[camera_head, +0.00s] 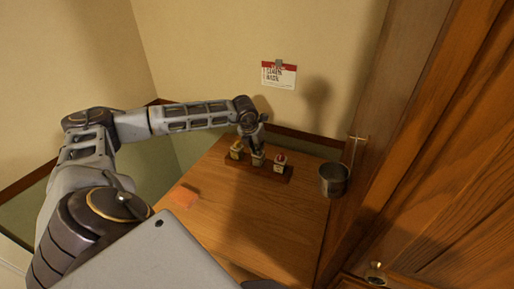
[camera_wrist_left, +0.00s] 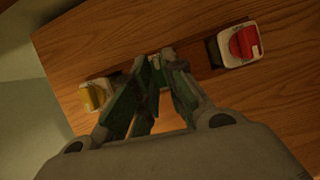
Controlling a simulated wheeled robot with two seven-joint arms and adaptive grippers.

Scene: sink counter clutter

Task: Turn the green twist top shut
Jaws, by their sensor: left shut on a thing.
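Three small pale jars with twist tops stand in a row on a dark wooden rack (camera_head: 288,178). The yellow top (camera_head: 236,148) is on the left and the red top (camera_head: 280,158) on the right. My left gripper (camera_head: 257,147) reaches down from above onto the middle jar (camera_head: 258,160) and is shut on its top. The fingers mostly hide this green top, so its turn cannot be read. In the left wrist view my left gripper (camera_wrist_left: 163,58) lies between the yellow top (camera_wrist_left: 94,96) and the red top (camera_wrist_left: 244,43). My right gripper is not in view.
A metal cup (camera_head: 334,180) stands at the right, by the wooden cabinet (camera_head: 440,150). A note (camera_head: 279,75) hangs on the wall. The front of the wooden table (camera_head: 260,225) is clear.

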